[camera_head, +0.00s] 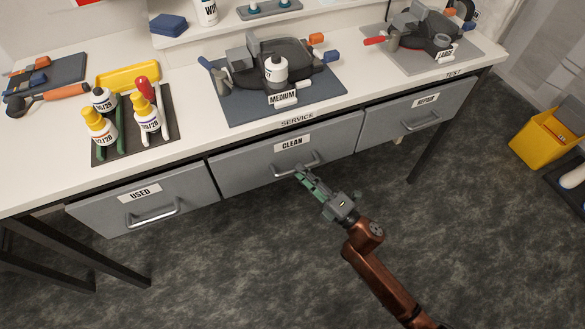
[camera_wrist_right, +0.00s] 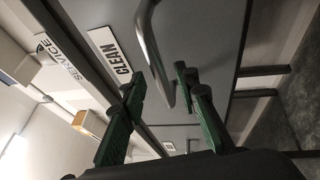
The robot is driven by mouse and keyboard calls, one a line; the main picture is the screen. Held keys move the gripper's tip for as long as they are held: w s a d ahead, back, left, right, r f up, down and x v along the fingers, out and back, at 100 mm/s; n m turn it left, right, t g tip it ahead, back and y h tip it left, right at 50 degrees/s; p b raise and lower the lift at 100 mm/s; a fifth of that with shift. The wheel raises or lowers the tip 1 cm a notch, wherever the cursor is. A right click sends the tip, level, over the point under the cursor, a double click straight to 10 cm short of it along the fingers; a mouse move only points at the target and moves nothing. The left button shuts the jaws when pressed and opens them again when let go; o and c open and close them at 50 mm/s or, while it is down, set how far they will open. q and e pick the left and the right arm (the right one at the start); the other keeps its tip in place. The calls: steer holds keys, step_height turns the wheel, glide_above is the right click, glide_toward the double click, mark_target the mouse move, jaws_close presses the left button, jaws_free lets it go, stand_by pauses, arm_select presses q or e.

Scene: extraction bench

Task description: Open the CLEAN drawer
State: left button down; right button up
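The CLEAN drawer (camera_head: 240,170) is the grey middle drawer under the bench, and its front looks shut. Its label (camera_head: 292,142) sits above a grey bar handle (camera_head: 285,173). In the right wrist view the gripper (camera_wrist_right: 160,82) is open, and the handle (camera_wrist_right: 153,50) runs into the gap between the fingertips. I cannot tell whether a finger touches it. The CLEAN label (camera_wrist_right: 110,54) shows beside it. My left gripper is not in view.
The USED drawer (camera_head: 107,217) is at left and the REPAIR drawer (camera_head: 390,122) at right. The white benchtop (camera_head: 200,155) holds a dark tray (camera_head: 119,150) with bottles and the MEDIUM mat (camera_head: 235,112). A yellow bin (camera_head: 537,145) stands at far right. The floor in front is clear.

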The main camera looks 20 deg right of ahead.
steer(key=shift+x, duration=1.1)
jaws_close()
